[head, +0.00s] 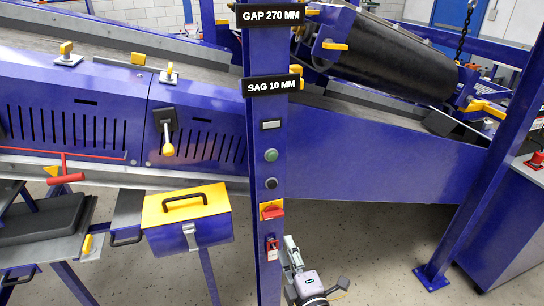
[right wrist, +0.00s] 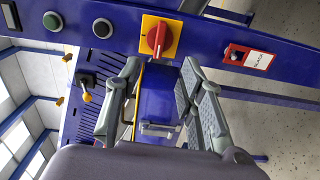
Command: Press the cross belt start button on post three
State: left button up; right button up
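A blue post (head: 265,120) stands upright in the middle of the head view. It carries a green round button (head: 271,155), a black round button (head: 271,183) below it, and a red rotary switch on a yellow plate (head: 272,210). In the right wrist view, the green button (right wrist: 51,20), black button (right wrist: 102,27) and red switch (right wrist: 158,38) run along the top. No post number is readable. My right gripper (head: 291,245) is low beside the post, below the buttons. In its wrist view the fingers (right wrist: 160,75) are apart and empty, pointing towards the red switch.
A red lockout piece (head: 272,248) sits low on the post. A blue toolbox with yellow lid (head: 187,207) stands left of the post. The belt frame (head: 370,155) runs behind it. Another blue post (head: 485,190) stands right, with open floor (head: 375,245) between.

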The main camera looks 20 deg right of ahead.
grip_shut()
dwell(1.5)
